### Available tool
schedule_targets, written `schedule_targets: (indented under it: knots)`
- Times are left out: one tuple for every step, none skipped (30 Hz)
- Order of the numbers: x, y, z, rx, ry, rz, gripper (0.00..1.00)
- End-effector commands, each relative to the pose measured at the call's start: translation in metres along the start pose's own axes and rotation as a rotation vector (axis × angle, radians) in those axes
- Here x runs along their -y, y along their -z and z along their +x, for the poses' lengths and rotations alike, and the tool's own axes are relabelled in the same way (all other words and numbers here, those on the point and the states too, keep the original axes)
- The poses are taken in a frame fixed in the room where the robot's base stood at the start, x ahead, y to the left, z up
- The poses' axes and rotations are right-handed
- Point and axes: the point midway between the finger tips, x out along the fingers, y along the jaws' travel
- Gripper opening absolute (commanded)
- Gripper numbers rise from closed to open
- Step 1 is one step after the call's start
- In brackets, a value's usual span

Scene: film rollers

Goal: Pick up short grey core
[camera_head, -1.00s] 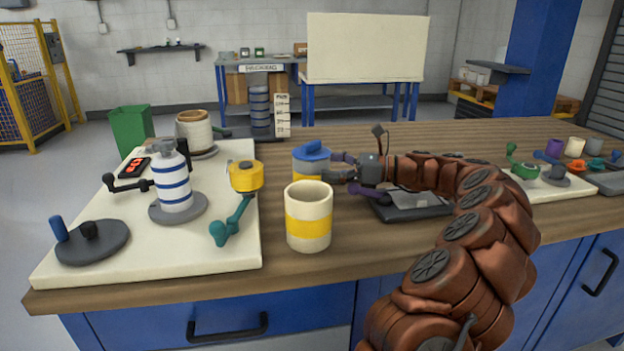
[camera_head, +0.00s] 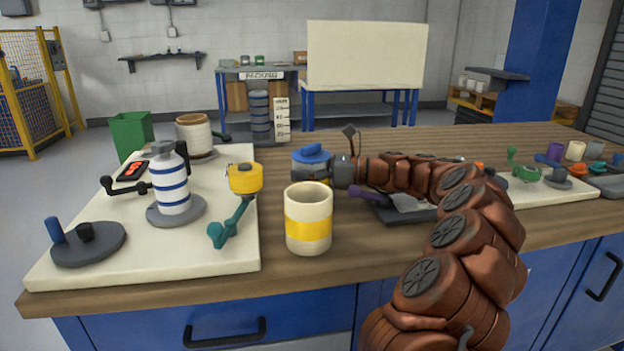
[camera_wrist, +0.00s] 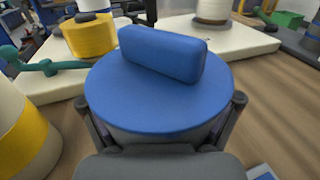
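My gripper (camera_head: 335,173) is at the right side of the core. In the wrist view its fingers are spread on both sides, just below the cap's rim. I cannot tell whether they touch the core. The fingertips are partly hidden.
The cream cylinder (camera_head: 308,222) with a yellow band stands close in front. A white board (camera_head: 135,245) at left holds a striped roller (camera_head: 172,185) and a yellow roller (camera_head: 245,180) with a teal crank. Small cylinders, including a grey one (camera_head: 594,149), stand at far right.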

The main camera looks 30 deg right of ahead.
Motion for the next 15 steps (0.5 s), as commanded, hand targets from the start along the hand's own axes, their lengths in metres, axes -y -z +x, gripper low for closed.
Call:
schedule_targets:
  knots:
    - [0.0000, 0.0000, -0.0001, 0.000, 0.000, 0.000, 0.79]
    - [0.0000, 0.0001, -0.0001, 0.000, 0.000, 0.000, 0.76]
    - [0.0000, 0.0001, -0.0001, 0.000, 0.000, 0.000, 0.72]
    - [0.0000, 0.0001, -0.0001, 0.000, 0.000, 0.000, 0.69]
    - [0.0000, 0.0002, -0.0001, 0.000, 0.000, 0.000, 0.66]
    - [0.0000, 0.0003, -0.0001, 0.000, 0.000, 0.000, 0.61]
    - [0.0000, 0.0003, -0.0001, 0.000, 0.000, 0.000, 0.58]
    - [0.0000, 0.0003, -0.0001, 0.000, 0.000, 0.000, 0.55]
    - [0.0000, 0.0003, -0.0001, 0.000, 0.000, 0.000, 0.51]
    - [0.0000, 0.0003, -0.0001, 0.000, 0.000, 0.000, 0.48]
    - [-0.0001, 0.0003, 0.0000, 0.000, 0.000, 0.000, 0.45]
    - [0.0000, 0.0002, 0.0000, 0.000, 0.000, 0.001, 0.42]
    - [-0.0001, 0.0002, 0.0000, 0.000, 0.000, 0.001, 0.42]
    - [-0.0001, 0.0002, 0.0000, 0.000, 0.000, 0.001, 0.42]
    - [-0.0001, 0.0002, 0.0001, 0.000, 0.000, 0.001, 0.42]
